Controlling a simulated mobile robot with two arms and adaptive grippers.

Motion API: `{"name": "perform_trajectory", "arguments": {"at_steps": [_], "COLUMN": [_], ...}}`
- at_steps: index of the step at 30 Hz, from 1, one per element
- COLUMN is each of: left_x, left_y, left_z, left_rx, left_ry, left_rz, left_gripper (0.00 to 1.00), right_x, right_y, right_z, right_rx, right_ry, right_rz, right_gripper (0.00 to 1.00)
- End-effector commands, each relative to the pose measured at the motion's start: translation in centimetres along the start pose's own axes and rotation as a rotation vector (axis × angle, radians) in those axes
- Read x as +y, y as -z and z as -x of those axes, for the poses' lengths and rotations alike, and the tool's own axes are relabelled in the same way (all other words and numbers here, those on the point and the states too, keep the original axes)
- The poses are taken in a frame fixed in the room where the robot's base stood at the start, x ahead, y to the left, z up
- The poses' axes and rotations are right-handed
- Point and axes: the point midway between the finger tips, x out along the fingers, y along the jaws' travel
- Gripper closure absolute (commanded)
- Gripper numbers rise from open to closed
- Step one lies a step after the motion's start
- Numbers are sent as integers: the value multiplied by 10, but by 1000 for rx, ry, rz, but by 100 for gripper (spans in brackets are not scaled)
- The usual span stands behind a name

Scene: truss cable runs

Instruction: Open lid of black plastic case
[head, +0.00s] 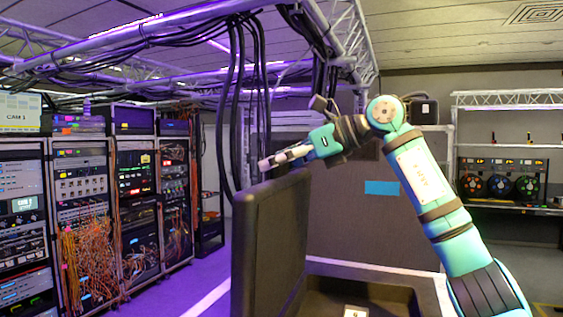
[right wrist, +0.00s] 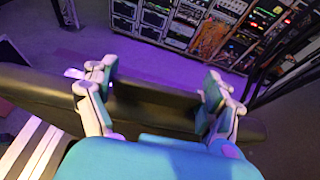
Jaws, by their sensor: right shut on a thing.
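The black plastic case has its lid (head: 270,240) standing up, nearly upright, on the left side of the case. The case's bottom part (head: 385,293) is open beside it, dark inside. My right gripper (head: 283,157) is at the lid's upper edge, its arm reaching in from the right. In the right wrist view the gripper (right wrist: 160,88) has its fingers spaced apart with the long dark edge of the lid (right wrist: 160,108) running between them, and it is shut on the lid. My left gripper is not in view.
Equipment racks with orange cables (head: 85,250) stand at the left. A truss with hanging black cables (head: 240,100) is overhead, close to my arm. A dark grey panel (head: 340,220) stands behind the case. A small pale object (head: 355,312) shows inside the case.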

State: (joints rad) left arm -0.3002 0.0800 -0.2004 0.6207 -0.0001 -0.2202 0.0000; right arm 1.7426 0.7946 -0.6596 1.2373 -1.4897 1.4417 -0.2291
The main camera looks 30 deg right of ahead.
Motion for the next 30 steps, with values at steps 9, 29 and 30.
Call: {"name": "perform_trajectory", "arguments": {"at_steps": [9, 29, 30], "left_x": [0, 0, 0], "left_y": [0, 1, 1], "left_z": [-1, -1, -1], "left_rx": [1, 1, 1], "left_ry": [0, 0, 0], "left_rz": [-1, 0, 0], "left_gripper": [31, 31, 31], "right_x": [2, 1, 1], "right_y": [9, 9, 9], "right_z": [-9, -9, -8], "right_rx": [27, 27, 27], "right_ry": [-12, -11, -10], "right_rz": [-7, -8, -9], "right_gripper": [73, 6, 1]}}
